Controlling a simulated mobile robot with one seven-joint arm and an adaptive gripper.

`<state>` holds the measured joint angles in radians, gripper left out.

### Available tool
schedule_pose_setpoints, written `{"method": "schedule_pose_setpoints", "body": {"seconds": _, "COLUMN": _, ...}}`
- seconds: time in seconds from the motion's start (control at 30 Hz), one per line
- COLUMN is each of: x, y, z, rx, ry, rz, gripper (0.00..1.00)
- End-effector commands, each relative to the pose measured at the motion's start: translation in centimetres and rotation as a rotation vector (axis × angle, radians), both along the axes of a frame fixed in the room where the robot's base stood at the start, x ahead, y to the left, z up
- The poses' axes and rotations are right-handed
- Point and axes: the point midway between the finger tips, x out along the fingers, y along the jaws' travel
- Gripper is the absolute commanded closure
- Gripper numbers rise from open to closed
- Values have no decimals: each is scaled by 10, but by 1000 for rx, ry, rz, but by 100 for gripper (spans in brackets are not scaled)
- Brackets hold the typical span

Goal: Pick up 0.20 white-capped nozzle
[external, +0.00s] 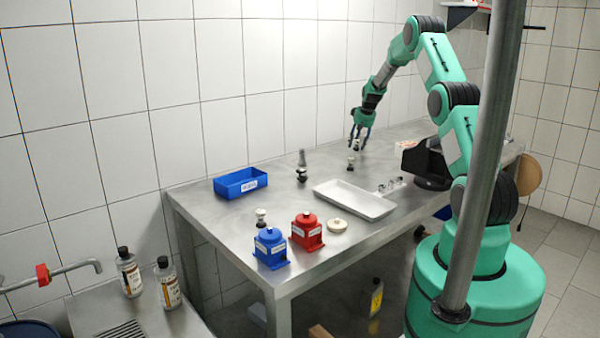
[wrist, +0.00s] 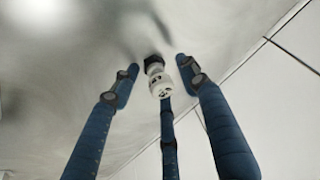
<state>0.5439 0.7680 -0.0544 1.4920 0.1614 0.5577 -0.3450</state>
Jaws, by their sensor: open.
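My gripper (external: 360,133) is open above the back of the steel table, fingers pointing down. A small nozzle with a white top and dark base (external: 351,162) stands upright just below it. In the wrist view the nozzle (wrist: 158,80) sits between the spread blue fingers of my gripper (wrist: 157,70), with no visible grip on it. Another white-topped nozzle (external: 261,217) stands near the front left, behind the blue pump-like block. Any size marking on the nozzles is too small to read.
The steel table (external: 215,215) holds a blue bin (external: 240,183), a white tray (external: 354,200), small clear pieces (external: 390,184), a blue block (external: 270,249), a red block (external: 306,232) and a cream disc (external: 337,225). A tiled wall (external: 220,115) stands close behind.

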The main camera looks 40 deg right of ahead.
Motion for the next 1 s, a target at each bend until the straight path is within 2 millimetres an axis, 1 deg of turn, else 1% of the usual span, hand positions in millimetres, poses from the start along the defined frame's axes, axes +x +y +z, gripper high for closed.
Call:
{"method": "schedule_pose_setpoints", "body": {"seconds": 0.03, "x": 0, "y": 0, "z": 0, "rx": 0, "ry": 0, "rz": 0, "gripper": 57}}
{"method": "schedule_pose_setpoints", "body": {"seconds": 0.23, "x": 0, "y": 0, "z": 0, "rx": 0, "ry": 0, "rz": 0, "gripper": 97}}
{"method": "schedule_pose_setpoints", "body": {"seconds": 0.53, "x": 0, "y": 0, "z": 1, "rx": 0, "ry": 0, "rz": 0, "gripper": 98}}
{"method": "schedule_pose_setpoints", "body": {"seconds": 0.67, "x": 0, "y": 0, "z": 4, "rx": 0, "ry": -1, "rz": 0, "gripper": 98}}
{"method": "schedule_pose_setpoints", "body": {"seconds": 0.87, "x": 0, "y": 0, "z": 20, "rx": 0, "ry": 0, "rz": 0, "gripper": 98}}
{"method": "schedule_pose_setpoints", "body": {"seconds": 1.0, "x": 1, "y": 0, "z": 40, "rx": -2, "ry": -2, "rz": 0, "gripper": 98}}
